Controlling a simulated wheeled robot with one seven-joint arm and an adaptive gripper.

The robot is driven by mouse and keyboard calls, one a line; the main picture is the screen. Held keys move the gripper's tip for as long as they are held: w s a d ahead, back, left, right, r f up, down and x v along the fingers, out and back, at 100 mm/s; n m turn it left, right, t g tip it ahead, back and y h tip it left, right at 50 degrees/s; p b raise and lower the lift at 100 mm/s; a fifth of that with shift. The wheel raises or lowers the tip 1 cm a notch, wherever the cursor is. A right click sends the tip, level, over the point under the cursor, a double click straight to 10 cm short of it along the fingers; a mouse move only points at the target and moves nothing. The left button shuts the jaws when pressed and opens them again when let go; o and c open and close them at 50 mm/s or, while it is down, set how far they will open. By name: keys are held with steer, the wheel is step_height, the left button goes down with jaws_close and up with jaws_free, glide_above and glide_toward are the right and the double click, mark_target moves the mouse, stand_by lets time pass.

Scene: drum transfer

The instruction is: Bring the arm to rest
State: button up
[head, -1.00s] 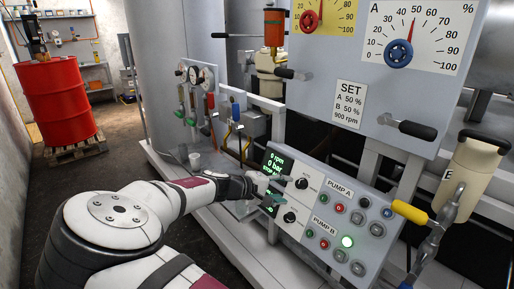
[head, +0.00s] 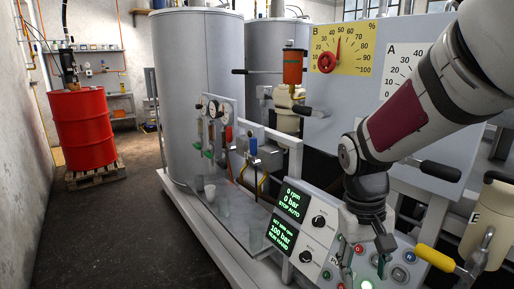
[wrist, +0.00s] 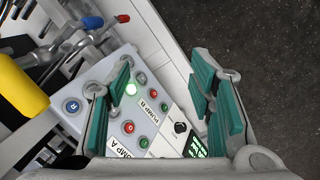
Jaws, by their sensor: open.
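My arm comes in from the upper right in the head view. My gripper (head: 372,240) hangs over the pump control panel (head: 300,265) and covers much of its right part. In the wrist view, my gripper (wrist: 163,85) has its green-padded fingers apart with nothing between them. Behind the fingers lies the same panel (wrist: 105,70), with PUMP A and PUMP B labels, buttons and a lit green button (wrist: 131,89). I cannot tell the exact gap between fingers and panel.
A red drum (head: 84,130) stands on a wooden pallet (head: 96,176) at the left. A yellow-handled lever (head: 436,258) is close to the right of my gripper. Grey tanks (head: 196,95) and gauges stand behind the panel. The dark floor at left is clear.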

steer(key=s+a+r+t+y, duration=0.1)
steer(key=s+r, duration=0.3)
steer(key=s, duration=0.7)
steer(key=s+r+t+y, duration=0.1)
steer(key=s+r, duration=0.2)
steer(key=s, duration=0.7)
step_height(320, 180, up, 16)
steer(key=t+p, duration=0.3)
steer(key=p, duration=1.1)
steer(key=shift+s+r, duration=0.15)
steer(key=shift+r, duration=0.05)
